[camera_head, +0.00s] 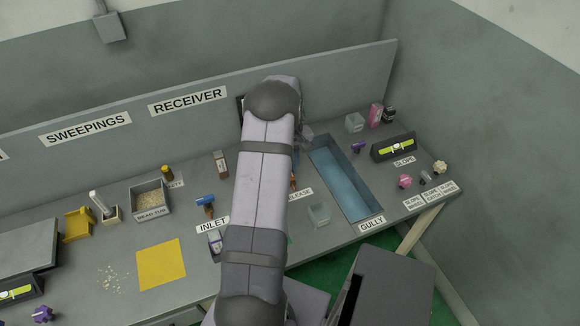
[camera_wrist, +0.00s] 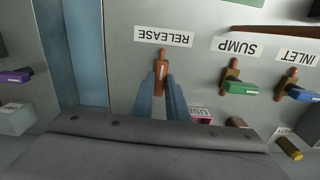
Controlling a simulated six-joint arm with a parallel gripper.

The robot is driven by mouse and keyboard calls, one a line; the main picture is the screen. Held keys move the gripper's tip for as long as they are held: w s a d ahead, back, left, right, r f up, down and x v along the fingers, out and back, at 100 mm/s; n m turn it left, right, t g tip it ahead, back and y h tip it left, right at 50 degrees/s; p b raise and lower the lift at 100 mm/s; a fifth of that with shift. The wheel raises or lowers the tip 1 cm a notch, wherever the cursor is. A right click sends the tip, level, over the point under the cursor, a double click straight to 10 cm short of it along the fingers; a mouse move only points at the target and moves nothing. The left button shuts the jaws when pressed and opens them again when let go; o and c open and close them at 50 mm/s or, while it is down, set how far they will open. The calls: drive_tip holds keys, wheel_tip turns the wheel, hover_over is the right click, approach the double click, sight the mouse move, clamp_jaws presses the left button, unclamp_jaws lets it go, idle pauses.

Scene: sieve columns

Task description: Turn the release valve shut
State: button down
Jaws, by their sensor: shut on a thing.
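The release valve has an orange-brown handle (camera_wrist: 161,75) with a pale stripe, in front of the RELEASE label (camera_wrist: 163,37) in the wrist view. Its handle points along the line toward the label. My gripper (camera_wrist: 161,88) has its two blue-grey fingers on either side of the handle and is shut on it. In the head view a small orange part of the release valve (camera_head: 293,183) shows just right of my arm, beside the partly covered RELEASE label (camera_head: 300,194). My arm hides most of the valve and my gripper there.
The blue gully trough (camera_head: 345,180) lies right of the valve. The green-handled sump valve (camera_wrist: 240,87) and blue-handled inlet valve (camera_wrist: 303,95) stand close by. A clear box (camera_head: 319,213) sits near the trough. A bead tub (camera_head: 150,198) and yellow mat (camera_head: 161,264) lie left.

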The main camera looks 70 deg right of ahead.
drive_tip(key=shift+m, duration=0.3)
drive_tip(key=m, duration=0.3)
drive_tip(key=shift+r+p, duration=0.1)
drive_tip(key=shift+p, duration=0.25)
drive_tip(key=m, duration=0.4)
drive_tip(key=shift+m+p, duration=0.3)
drive_tip(key=shift+m, duration=0.1)
drive_tip(key=m, duration=0.4)
drive_tip(key=shift+m, duration=2.6)
drive_tip(key=c, duration=1.7)
unclamp_jaws()
drive_tip(key=shift+c, duration=0.2)
